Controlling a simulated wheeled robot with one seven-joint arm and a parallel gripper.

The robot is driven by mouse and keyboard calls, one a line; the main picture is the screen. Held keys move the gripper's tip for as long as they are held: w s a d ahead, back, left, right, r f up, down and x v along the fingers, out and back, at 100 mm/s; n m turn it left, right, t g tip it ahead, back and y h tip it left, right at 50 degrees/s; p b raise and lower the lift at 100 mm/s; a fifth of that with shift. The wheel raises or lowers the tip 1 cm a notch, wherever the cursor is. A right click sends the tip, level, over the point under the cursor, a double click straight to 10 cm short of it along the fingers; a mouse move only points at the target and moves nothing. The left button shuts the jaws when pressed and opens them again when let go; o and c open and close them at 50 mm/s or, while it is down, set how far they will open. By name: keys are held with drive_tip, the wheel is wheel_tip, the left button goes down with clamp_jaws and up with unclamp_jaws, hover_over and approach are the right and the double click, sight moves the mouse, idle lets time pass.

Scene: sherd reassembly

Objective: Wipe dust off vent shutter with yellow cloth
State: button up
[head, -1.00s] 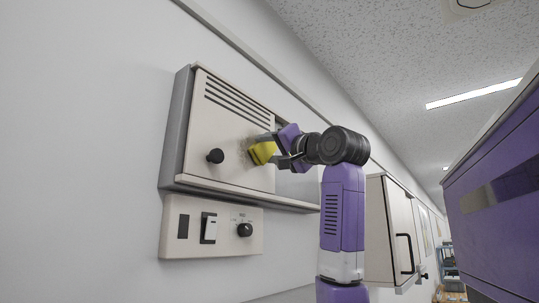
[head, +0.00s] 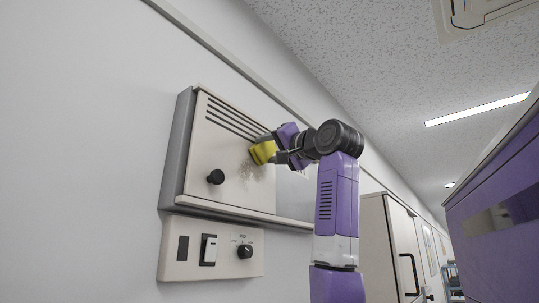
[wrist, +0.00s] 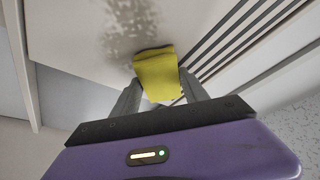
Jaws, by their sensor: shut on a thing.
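The vent shutter (head: 225,160) is a cream panel on the wall with dark slots along its top and a black knob (head: 215,177) at its lower left. A brownish speckled dust patch (head: 254,172) lies on its right part; it also shows in the wrist view (wrist: 130,30). My gripper (head: 270,147) is shut on the folded yellow cloth (head: 261,153). In the wrist view the cloth (wrist: 157,75) sits between the two fingers, at the edge of the dust and beside the slots. It appears to be against the panel, but contact is hard to tell.
Below the shutter is a control plate (head: 210,250) with a switch and a dial. A purple cabinet (head: 495,205) stands at the far right. The wall left of the shutter is bare.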

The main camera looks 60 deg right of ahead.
sight(255, 148)
drive_tip(key=shift+w+a+f+b, duration=0.1)
drive_tip(key=shift+w+a+b, duration=0.1)
drive_tip(key=shift+a, duration=0.4)
drive_tip(key=shift+w+a+f+b, duration=0.1)
drive_tip(key=shift+w+a+b, duration=0.1)
drive_tip(key=shift+a, duration=0.4)
drive_tip(key=shift+s+f+b, duration=0.15)
drive_tip(key=shift+f+b, duration=2.3)
drive_tip(key=shift+f, duration=0.65)
drive_tip(key=shift+f+b, duration=2.2)
drive_tip(key=shift+f, duration=0.9)
drive_tip(key=shift+d+f, duration=0.1)
drive_tip(key=shift+c, duration=0.6)
drive_tip(key=shift+w+a+f+b, duration=0.1)
drive_tip(key=shift+w+a+b, duration=0.05)
drive_tip(key=shift+a, duration=0.4)
drive_tip(key=shift+w+a+b, duration=0.15)
drive_tip(key=shift+a, duration=0.4)
wheel_tip(255, 148, up, 3)
drive_tip(key=shift+w+a+f+p, duration=0.1)
drive_tip(key=shift+p, duration=1.15)
drive_tip(key=shift+c, duration=0.7)
drive_tip(key=shift+r+p, duration=4.1)
drive_tip(key=shift+r, duration=1.1)
